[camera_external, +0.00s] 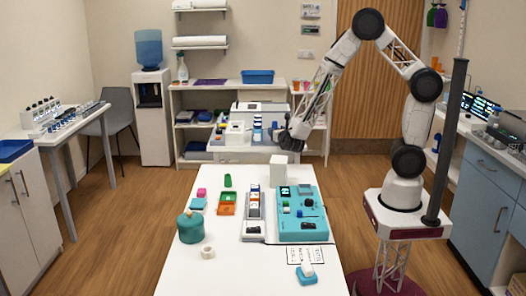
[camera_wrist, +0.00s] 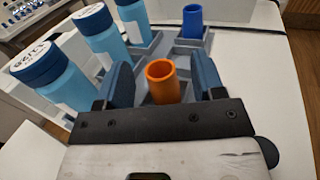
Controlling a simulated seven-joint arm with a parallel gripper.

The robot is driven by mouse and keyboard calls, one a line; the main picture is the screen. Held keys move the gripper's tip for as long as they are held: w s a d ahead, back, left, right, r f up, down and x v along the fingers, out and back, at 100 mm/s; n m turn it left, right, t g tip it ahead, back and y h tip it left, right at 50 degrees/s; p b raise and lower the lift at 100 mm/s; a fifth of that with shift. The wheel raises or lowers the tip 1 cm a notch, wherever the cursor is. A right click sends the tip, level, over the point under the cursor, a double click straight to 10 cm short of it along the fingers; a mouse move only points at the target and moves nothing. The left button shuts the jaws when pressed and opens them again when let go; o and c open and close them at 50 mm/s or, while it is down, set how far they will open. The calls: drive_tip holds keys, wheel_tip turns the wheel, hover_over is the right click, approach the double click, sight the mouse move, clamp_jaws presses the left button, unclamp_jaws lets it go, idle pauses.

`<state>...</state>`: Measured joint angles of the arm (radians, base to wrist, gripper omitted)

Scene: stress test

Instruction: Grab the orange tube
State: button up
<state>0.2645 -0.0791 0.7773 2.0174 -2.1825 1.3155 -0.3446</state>
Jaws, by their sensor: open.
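In the wrist view the orange tube (camera_wrist: 162,83) is a short open-topped cylinder standing upright in a grey rack (camera_wrist: 155,48). My gripper (camera_wrist: 161,78) is open, with one dark blue finger on each side of the tube. Gaps show between the fingers and the tube, so they look apart from it. The tube's lower end is hidden by the gripper body. In the external view my gripper (camera_external: 284,137) is at the right end of the white bench behind the table. I cannot make out the orange tube there.
A dark blue tube (camera_wrist: 192,21) stands in the rack beyond the orange one. The white surface right of the rack (camera_wrist: 255,65) is bare.

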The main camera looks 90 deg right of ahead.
drive_tip(key=shift+w+d, duration=0.25)
drive_tip(key=shift+d, duration=0.4)
drive_tip(key=c, duration=1)
drive_tip(key=shift+r, duration=0.1)
drive_tip(key=shift+r, duration=0.85)
drive_tip(key=shift+s+r, duration=0.15)
drive_tip(key=shift+r, duration=0.75)
drive_tip(key=s+a+r, duration=0.1)
drive_tip(key=s+a, duration=0.6)
drive_tip(key=s, duration=0.7)
drive_tip(key=shift+a+r, duration=0.15)
drive_tip(key=shift+a, duration=0.05)
